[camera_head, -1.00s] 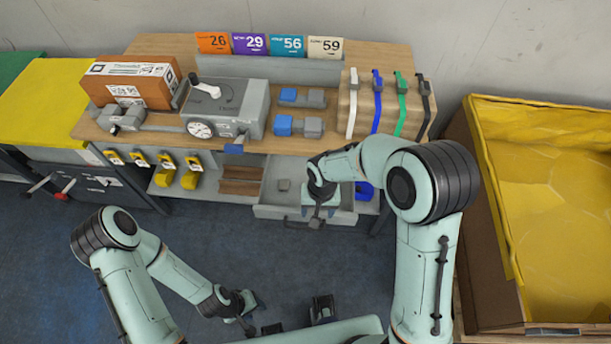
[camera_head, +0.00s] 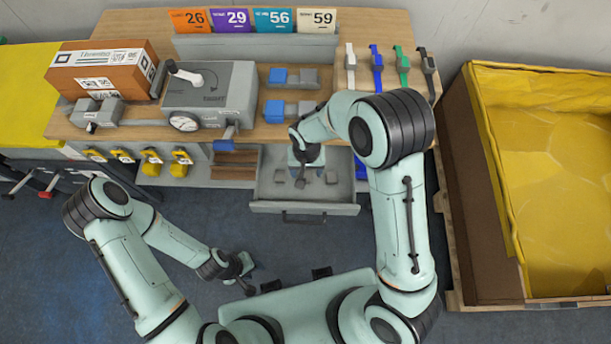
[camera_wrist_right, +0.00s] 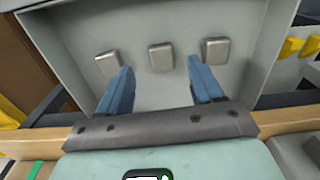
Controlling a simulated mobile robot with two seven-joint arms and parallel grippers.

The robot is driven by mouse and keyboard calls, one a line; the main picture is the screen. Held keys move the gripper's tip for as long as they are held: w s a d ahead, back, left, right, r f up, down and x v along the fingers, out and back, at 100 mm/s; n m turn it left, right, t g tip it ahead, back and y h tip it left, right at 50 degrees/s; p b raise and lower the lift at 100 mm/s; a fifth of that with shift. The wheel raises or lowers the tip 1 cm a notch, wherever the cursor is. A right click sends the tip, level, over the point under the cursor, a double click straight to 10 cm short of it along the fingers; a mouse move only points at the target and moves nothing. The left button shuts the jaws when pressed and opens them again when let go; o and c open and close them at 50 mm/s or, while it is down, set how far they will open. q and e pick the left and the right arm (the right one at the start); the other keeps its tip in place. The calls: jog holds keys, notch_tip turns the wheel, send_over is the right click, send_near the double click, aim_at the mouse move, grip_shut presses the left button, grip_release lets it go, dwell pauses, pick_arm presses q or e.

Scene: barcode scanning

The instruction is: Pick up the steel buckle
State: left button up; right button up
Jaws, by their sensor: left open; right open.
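Three small grey steel buckles lie apart in a row on the floor of an open grey drawer (camera_head: 262,190): a left one (camera_wrist_right: 108,62), a middle one (camera_wrist_right: 161,57) and a right one (camera_wrist_right: 216,50) in the right wrist view. My right gripper (camera_wrist_right: 160,70) is open and empty, pointing into the drawer. Its two blue fingers straddle the line of the middle buckle, which shows just beyond the fingertips; I cannot tell the height gap. In the head view my right gripper (camera_head: 304,170) hangs over the drawer, partly covering it. My left gripper (camera_head: 248,276) is open and empty, low and away from the bench.
The workbench (camera_head: 140,130) above the drawer holds a brown box (camera_head: 105,68), a grey device with a dial (camera_head: 210,92), blue and grey blocks, and several hanging straps. A large yellow-lined crate (camera_head: 550,180) stands at right. The floor in front of the drawer is clear.

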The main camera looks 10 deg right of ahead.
aim_at(306, 176)
jog(key=shift+w+f, duration=0.2)
jog(key=shift+f, duration=2.5)
jog(key=c, duration=1.1)
